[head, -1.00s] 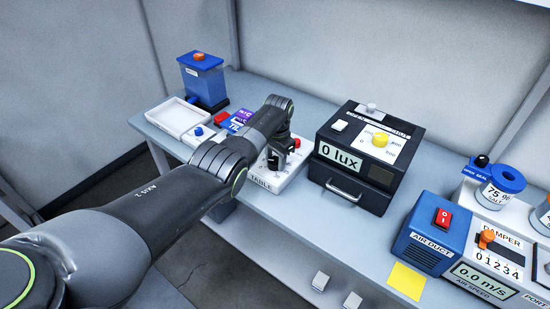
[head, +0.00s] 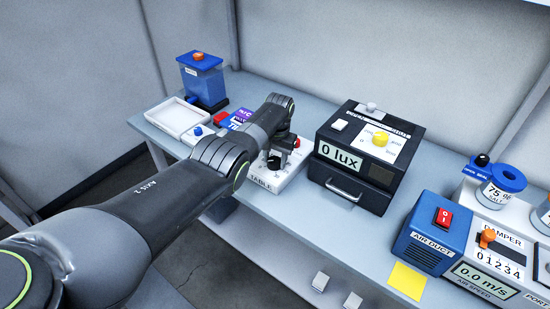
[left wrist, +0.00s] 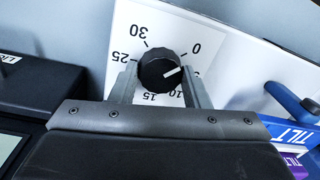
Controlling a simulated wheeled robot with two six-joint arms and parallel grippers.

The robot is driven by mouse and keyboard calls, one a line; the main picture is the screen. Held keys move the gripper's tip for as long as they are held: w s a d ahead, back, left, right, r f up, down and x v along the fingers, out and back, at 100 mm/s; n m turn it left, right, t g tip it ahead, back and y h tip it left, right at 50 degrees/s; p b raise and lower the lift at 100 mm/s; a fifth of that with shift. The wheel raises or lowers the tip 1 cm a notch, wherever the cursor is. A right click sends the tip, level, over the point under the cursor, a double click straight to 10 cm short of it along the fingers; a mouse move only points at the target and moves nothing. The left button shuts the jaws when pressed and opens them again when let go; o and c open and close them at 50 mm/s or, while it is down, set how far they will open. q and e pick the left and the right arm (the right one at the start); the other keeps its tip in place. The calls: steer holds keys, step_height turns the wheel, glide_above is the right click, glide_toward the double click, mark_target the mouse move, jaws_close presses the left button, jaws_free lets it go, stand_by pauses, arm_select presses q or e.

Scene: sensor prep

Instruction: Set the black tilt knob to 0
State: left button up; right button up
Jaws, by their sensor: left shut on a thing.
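The black tilt knob (left wrist: 157,74) sits on a white dial plate (left wrist: 146,28) in the left wrist view. Its white pointer line points right and slightly up, below the 0 mark and above the 10 mark, toward the right finger. Numbers 30, 25, 15, 10 and 0 show around it; the finger covers part of the scale. My left gripper (left wrist: 158,82) is shut on the knob, one finger on each side. In the head view my left gripper (head: 275,156) reaches down over the white box labelled TABLE (head: 262,182) and largely hides the knob. My right gripper is not in view.
A dark lux meter box (head: 362,155) stands close to the right of the TABLE box. A white tray (head: 180,119) and a blue container (head: 203,80) stand at the back left. A blue lever (left wrist: 290,100) shows at the right in the left wrist view.

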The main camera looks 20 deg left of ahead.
mark_target(276, 161)
arm_select(q)
steer(key=shift+r, duration=0.1)
steer(key=o, duration=1)
steer(key=shift+r, duration=0.1)
steer(key=shift+r, duration=0.35)
step_height(276, 161, up, 5)
steer(key=shift+d+r+p, duration=0.1)
steer(key=shift+d+p, duration=0.05)
steer(key=shift+p, duration=0.65)
steer(key=r, duration=0.3)
steer(key=r+b, duration=0.1)
steer(key=r, duration=0.3)
steer(key=r+b, duration=0.1)
steer(key=r, duration=0.3)
steer(key=shift+d+r, duration=0.1)
steer(key=shift+d, duration=0.25)
